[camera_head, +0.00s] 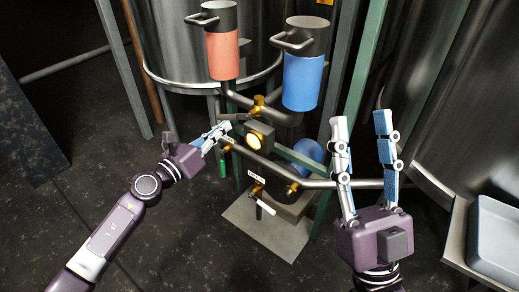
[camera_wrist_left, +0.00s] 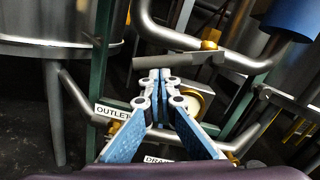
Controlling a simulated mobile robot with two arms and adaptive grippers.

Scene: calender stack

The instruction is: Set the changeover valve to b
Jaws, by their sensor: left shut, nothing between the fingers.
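The changeover valve is a brass body (camera_head: 258,104) on the pipework below a red canister (camera_head: 222,55) and a blue canister (camera_head: 303,82). Its grey bar lever (camera_wrist_left: 165,61) reaches left from the brass hub (camera_wrist_left: 209,45) in the left wrist view. My left gripper (camera_head: 226,126) is shut and empty, its fingertips close to the lever; in the left wrist view the fingertips (camera_wrist_left: 160,73) are just below the bar, and I cannot tell whether they touch it. No a or b marking is readable. My right gripper (camera_head: 361,117) is open and empty, fingers up, right of the pipework.
A round lit gauge (camera_head: 254,141) sits below the valve. An OUTLET label (camera_wrist_left: 113,110) and a green handle (camera_head: 222,163) are near my left gripper. A drain valve with a pale handle (camera_head: 266,207) is lower. A grey tray (camera_head: 495,240) stands at right. Steel tanks are behind.

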